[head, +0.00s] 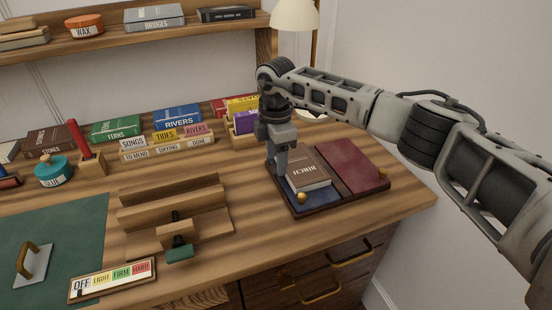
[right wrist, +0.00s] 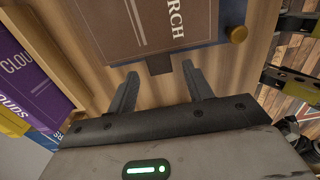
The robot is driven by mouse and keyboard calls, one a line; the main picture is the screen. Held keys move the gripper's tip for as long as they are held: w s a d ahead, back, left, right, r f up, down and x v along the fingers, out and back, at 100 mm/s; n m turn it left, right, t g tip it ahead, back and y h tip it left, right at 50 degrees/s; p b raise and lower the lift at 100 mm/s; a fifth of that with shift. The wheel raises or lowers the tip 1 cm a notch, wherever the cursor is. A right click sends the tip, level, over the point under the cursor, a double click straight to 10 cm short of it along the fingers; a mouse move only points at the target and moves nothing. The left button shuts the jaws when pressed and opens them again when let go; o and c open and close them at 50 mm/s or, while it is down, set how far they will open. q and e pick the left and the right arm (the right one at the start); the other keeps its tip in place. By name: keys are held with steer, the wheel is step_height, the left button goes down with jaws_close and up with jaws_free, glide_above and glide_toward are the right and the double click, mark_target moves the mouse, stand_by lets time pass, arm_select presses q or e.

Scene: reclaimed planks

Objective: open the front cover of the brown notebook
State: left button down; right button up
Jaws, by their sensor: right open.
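The brown notebook (head: 308,168) lies closed on the blue left half of a dark two-part tray (head: 345,199), its cover lettering upside down in the head view. In the right wrist view the notebook (right wrist: 125,28) fills the top, with pale letters ending in "RCH". A small dark tab (right wrist: 159,65) sticks out from its near edge. My right gripper (head: 281,168) is at the notebook's left edge. In the right wrist view its fingers (right wrist: 159,86) are open, on either side of the tab's line and apart from it. My left gripper is not in view.
A book holder (head: 243,128) stands behind my right gripper. A wooden stand (head: 175,220) is to the left. Bare desk lies between stand and tray.

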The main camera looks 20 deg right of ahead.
steer(key=shift+f, duration=0.6)
